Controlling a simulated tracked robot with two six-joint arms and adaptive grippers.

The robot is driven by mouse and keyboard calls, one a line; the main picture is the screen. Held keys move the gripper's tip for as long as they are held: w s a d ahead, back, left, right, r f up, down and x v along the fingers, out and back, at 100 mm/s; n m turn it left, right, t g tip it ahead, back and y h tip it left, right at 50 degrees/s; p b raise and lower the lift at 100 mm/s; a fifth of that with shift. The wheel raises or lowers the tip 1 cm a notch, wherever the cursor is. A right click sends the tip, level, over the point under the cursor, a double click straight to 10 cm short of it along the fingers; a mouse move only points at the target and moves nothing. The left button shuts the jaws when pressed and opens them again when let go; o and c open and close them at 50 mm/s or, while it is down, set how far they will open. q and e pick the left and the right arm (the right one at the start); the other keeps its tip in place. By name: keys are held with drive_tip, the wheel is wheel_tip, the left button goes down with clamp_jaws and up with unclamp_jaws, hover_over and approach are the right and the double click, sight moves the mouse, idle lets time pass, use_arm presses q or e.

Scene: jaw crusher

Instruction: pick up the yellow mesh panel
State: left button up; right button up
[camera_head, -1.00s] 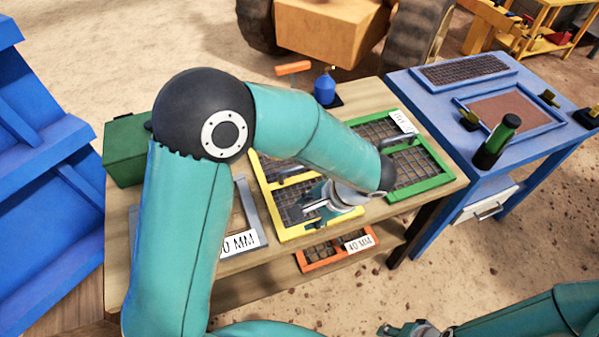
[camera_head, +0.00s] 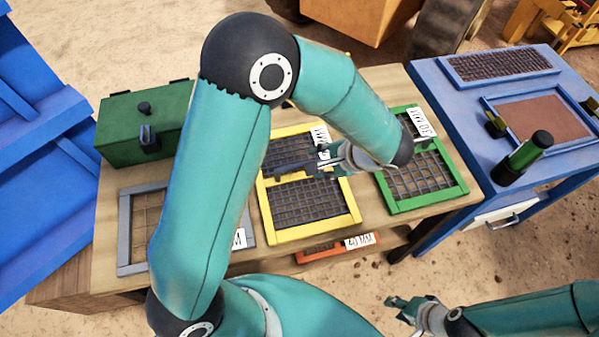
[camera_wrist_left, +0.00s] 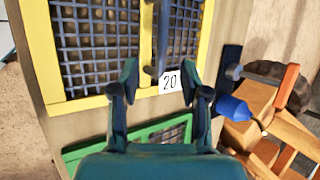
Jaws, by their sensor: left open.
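The yellow mesh panel (camera_head: 313,233) lies on the wooden table, with dark mesh in a yellow frame and a crossbar. My left gripper (camera_head: 290,168) is over its middle, partly hidden by its own wrist. In the left wrist view the panel (camera_wrist_left: 95,103) fills the top, with a dark handle bar (camera_wrist_left: 164,35) and a white label reading 20 (camera_wrist_left: 170,81). There the open left fingers (camera_wrist_left: 160,78) stand apart on either side of the label; the handle is not gripped. My right gripper (camera_head: 401,308) is low in the head view, away from the table, looking open and empty.
A green mesh panel (camera_head: 458,193) lies right of the yellow one, a grey one (camera_head: 126,235) left. An orange panel (camera_head: 318,255) sits below the table's front edge. A green box (camera_head: 120,125) stands at left; a blue bench (camera_head: 455,120) stands at right.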

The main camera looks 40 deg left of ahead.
sight(301, 165)
use_arm(q)
drive_tip(key=x, duration=0.5)
drive_tip(key=p+x, duration=0.2)
drive_tip(key=x, duration=0.2)
drive_tip(key=shift+a+f, duration=0.15)
drive_tip(key=shift+a, duration=0.15)
drive_tip(key=shift+w+a+f, duration=0.15)
drive_tip(key=shift+a+f, duration=0.1)
drive_tip(key=shift+f, duration=0.2)
clamp_jaws()
drive_tip(key=shift+r, duration=0.1)
